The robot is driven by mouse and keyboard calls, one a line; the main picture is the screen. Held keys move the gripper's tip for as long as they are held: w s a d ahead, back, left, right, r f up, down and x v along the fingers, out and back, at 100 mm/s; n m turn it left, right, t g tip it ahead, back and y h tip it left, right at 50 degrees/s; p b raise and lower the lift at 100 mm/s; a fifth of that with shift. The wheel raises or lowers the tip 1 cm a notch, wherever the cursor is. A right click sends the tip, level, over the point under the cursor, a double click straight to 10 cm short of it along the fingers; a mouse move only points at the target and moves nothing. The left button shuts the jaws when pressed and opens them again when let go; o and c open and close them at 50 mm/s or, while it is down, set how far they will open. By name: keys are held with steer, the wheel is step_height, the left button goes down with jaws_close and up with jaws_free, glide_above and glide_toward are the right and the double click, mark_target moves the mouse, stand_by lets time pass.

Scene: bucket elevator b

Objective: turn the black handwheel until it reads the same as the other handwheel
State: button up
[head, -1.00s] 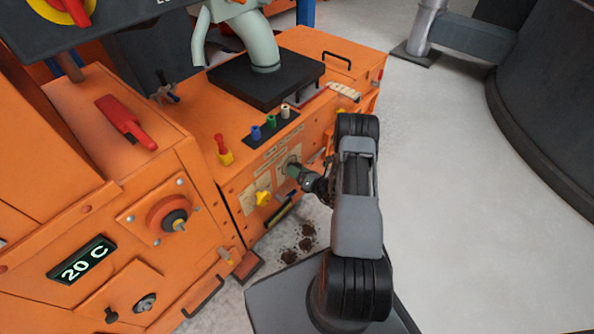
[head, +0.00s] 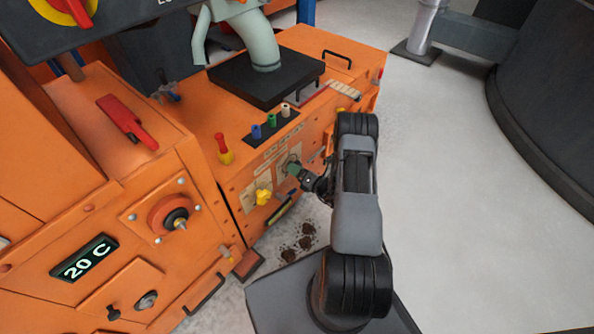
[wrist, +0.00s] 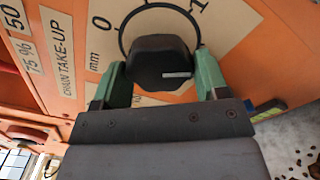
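The black handwheel (wrist: 160,58) is a dark faceted knob in front of a pale plate with a ring scale, "0", "1" and "mm". The plate beside it reads "CHAIN TAKE-UP". My gripper (wrist: 160,72) has one green finger on each side of the knob, seemingly closed against it. The knob and fingers hide the lower part of the scale, and I cannot read its pointer. In the head view my gripper (head: 293,168) is at the orange panel, covering the knob. I cannot make out the other handwheel for sure.
A yellow knob (head: 263,197) sits left of my gripper on the same orange cabinet (head: 232,185). Blue, green and pale pegs stand on its top. A display (head: 84,257) reads "20 C". Dark debris (head: 298,243) lies on the floor. Open floor (head: 450,200) is at the right.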

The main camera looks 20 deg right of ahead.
steer(key=o, duration=0.3)
steer(key=shift+d, duration=0.1)
steer(key=p+v, duration=0.3)
steer(key=v, duration=1)
steer(key=shift+s+d+r, duration=0.1)
steer(key=shift+s, duration=0.25)
